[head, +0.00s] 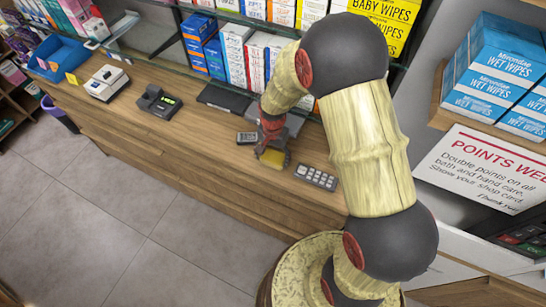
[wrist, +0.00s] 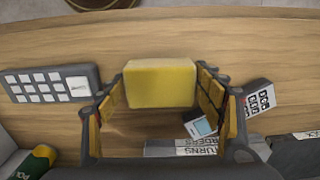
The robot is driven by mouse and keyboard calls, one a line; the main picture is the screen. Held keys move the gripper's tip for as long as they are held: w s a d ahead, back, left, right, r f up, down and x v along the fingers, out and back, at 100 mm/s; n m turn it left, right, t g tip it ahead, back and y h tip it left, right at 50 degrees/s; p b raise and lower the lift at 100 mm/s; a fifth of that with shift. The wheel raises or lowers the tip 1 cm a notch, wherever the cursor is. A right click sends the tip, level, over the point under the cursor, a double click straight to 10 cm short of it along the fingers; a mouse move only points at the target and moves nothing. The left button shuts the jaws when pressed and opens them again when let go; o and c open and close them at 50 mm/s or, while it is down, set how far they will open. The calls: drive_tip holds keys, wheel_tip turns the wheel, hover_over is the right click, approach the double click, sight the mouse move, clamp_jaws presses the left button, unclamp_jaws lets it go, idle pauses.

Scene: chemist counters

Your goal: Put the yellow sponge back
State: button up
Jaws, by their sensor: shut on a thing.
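The yellow sponge (wrist: 160,83) is a plain block between the two fingers of my gripper (wrist: 160,92) in the wrist view. The fingers are closed on its left and right sides. The wooden counter (wrist: 220,40) shows beyond it; I cannot tell whether the sponge touches it. In the head view my gripper (head: 271,150) is low over the counter (head: 215,165), near its front edge. The sponge (head: 272,157) shows there as a small yellow patch, partly hidden by the fingers.
A grey keypad (head: 316,177) lies right of my gripper, and a small dark device (head: 247,138) lies left of it. A black display unit (head: 158,102), a white machine (head: 106,83) and a blue tray (head: 58,58) stand farther left. Boxed goods (head: 240,52) stand behind.

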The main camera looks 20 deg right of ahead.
drive_tip(key=o, duration=1)
drive_tip(key=shift+o, duration=0.2)
wheel_tip(320, 180, up, 12)
drive_tip(key=p, duration=0.1)
wheel_tip(320, 180, up, 15)
drive_tip(key=n+t, duration=0.3)
drive_tip(key=n, duration=0.1)
hover_over(273, 157)
drive_tip(key=s, duration=0.7)
drive_tip(key=s+r+n+t, duration=0.1)
drive_tip(key=s+r+n, duration=0.1)
drive_tip(key=s+r, duration=0.2)
drive_tip(key=s+r+n+t, duration=0.1)
drive_tip(key=s+r+n, duration=0.2)
drive_tip(key=s, duration=0.6)
drive_tip(key=shift+d+r+t, duration=0.15)
drive_tip(key=shift+r+t, duration=0.15)
drive_tip(key=shift+r, duration=0.6)
